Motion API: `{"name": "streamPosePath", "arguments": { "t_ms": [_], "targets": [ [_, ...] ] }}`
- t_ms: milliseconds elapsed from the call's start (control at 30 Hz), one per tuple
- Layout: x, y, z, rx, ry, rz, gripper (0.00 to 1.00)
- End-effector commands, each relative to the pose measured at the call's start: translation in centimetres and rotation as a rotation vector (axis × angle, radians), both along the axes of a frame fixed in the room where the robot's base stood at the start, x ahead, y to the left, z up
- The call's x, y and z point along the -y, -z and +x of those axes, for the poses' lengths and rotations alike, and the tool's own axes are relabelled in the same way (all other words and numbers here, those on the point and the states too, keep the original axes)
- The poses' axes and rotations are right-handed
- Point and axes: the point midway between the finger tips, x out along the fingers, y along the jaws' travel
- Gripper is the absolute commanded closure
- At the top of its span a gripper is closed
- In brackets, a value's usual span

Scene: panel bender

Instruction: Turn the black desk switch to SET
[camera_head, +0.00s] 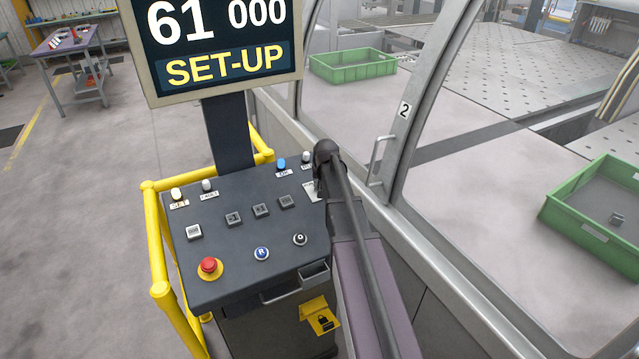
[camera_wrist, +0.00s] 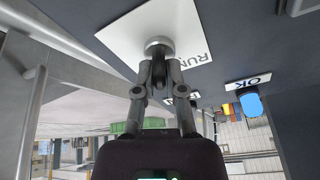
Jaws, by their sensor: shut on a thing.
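In the wrist view, the black desk switch (camera_wrist: 158,72) stands on a white label plate (camera_wrist: 125,33), with a silver round collar (camera_wrist: 157,43) at its base. The word RUN is readable on the plate; no SET mark shows. My gripper (camera_wrist: 158,82) is shut on the switch, one finger on each side. The fingers hide much of the knob, so I cannot tell which way it points.
The dark control desk (camera_head: 235,285) carries several buttons, including a red emergency stop (camera_head: 209,266) and a blue button (camera_head: 281,164). The screen (camera_head: 222,45) reads 61 000 and SET-UP. A yellow rail (camera_head: 158,240) borders the desk; a windowed guard with a handle (camera_head: 379,165) stands close right.

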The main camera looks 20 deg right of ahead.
Motion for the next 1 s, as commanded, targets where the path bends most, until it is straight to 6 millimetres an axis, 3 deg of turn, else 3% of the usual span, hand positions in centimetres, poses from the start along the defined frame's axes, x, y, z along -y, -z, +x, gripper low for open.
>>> {"name": "streamPosePath", "arguments": {
  "t_ms": [667,700,800,1000],
  "targets": [
    [-0.01,0.06,-0.11,-0.004,0.098,0.025,1.00],
    [-0.01,0.06,-0.12,-0.004,0.098,0.025,0.83],
    [0.00,0.05,-0.09,-0.003,0.098,0.024,0.53],
    [0.02,0.04,-0.07,-0.002,0.097,0.024,0.51]
  ]
}}
